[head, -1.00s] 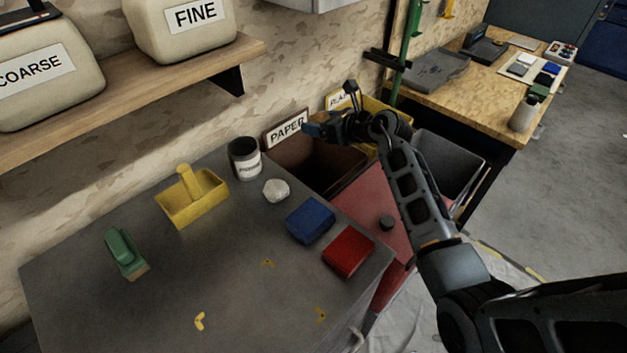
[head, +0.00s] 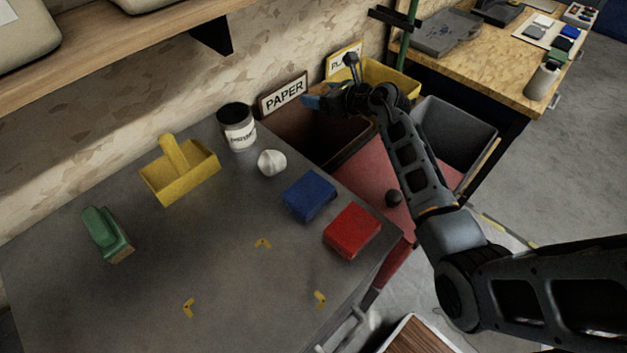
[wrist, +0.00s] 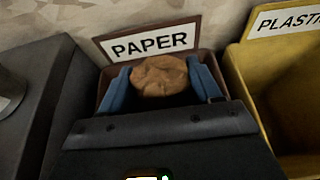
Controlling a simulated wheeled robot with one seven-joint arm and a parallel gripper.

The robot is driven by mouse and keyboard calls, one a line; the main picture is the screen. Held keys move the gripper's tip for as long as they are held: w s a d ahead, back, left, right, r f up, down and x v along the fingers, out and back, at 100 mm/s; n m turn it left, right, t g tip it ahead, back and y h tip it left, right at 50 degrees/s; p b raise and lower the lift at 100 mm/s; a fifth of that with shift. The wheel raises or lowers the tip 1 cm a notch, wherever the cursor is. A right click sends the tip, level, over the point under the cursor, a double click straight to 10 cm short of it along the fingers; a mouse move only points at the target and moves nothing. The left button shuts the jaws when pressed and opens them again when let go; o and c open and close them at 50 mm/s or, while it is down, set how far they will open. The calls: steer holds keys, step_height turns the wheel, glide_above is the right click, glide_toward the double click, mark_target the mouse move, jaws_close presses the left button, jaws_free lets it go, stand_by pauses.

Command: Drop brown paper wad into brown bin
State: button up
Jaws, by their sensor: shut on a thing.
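The brown paper wad (wrist: 160,76) sits between the blue fingers of my gripper (wrist: 162,84) in the wrist view, and the gripper is shut on it. In the head view my gripper (head: 318,103) is over the brown bin (head: 304,138), just right of the PAPER sign (head: 283,93). The wad cannot be made out in the head view. In the wrist view the brown bin (wrist: 103,84) shows behind the fingers, below the sign; the gripper body hides much of it.
A yellow bin (head: 400,78) and a grey bin (head: 462,125) stand to the right. On the grey bench (head: 120,305) are a white wad (head: 271,162), a labelled can (head: 238,128), a blue block (head: 309,195), a red block (head: 352,230), a yellow dustpan (head: 180,175) and a green brush (head: 105,232).

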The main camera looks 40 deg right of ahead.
steer(key=o, duration=1.1)
steer(key=shift+f, duration=0.1)
steer(key=v, duration=0.8)
